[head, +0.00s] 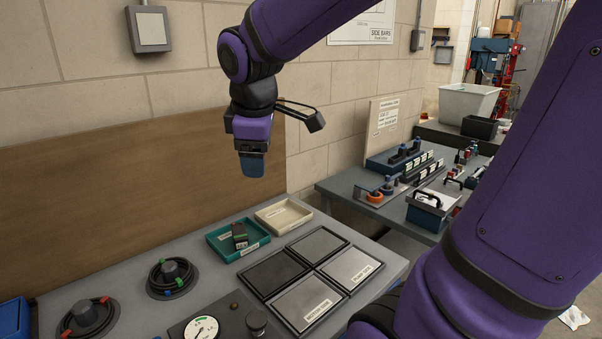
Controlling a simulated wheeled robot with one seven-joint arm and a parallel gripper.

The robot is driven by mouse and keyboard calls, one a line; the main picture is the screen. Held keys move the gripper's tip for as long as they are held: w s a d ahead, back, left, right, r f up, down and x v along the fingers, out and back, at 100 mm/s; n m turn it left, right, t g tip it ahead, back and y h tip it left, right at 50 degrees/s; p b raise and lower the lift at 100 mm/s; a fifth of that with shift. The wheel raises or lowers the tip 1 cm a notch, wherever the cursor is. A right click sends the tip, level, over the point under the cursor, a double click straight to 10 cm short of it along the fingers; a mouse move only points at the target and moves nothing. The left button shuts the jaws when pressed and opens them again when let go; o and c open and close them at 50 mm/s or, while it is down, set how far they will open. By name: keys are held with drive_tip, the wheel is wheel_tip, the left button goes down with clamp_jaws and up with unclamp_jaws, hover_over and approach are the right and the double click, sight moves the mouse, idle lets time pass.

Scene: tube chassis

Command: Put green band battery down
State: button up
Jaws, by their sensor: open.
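A small dark battery with a green band (239,233) lies in the teal tray (262,243) on the grey bench. It looks tilted in the tray, and an orange-brown patch shows on its side. My gripper (251,172) hangs above and slightly right of the tray, pointing down. It is open, and nothing shows between its fingers. It is clear of the battery.
A cream tray (299,223) stands right of the teal tray. Several flat dark-framed plates (313,245) lie in front. A brown board (120,190) stands behind the bench. A second table (345,190) with equipment is at the right.

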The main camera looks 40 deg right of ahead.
drive_tip(key=s+a+m+t+y, duration=0.1)
drive_tip(key=s+m+t+y, duration=0.1)
drive_tip(key=s+m, duration=0.7)
drive_tip(key=shift+s+a+r, duration=0.2)
drive_tip(key=shift+s+r, duration=0.1)
drive_tip(key=shift+s, duration=1.8)
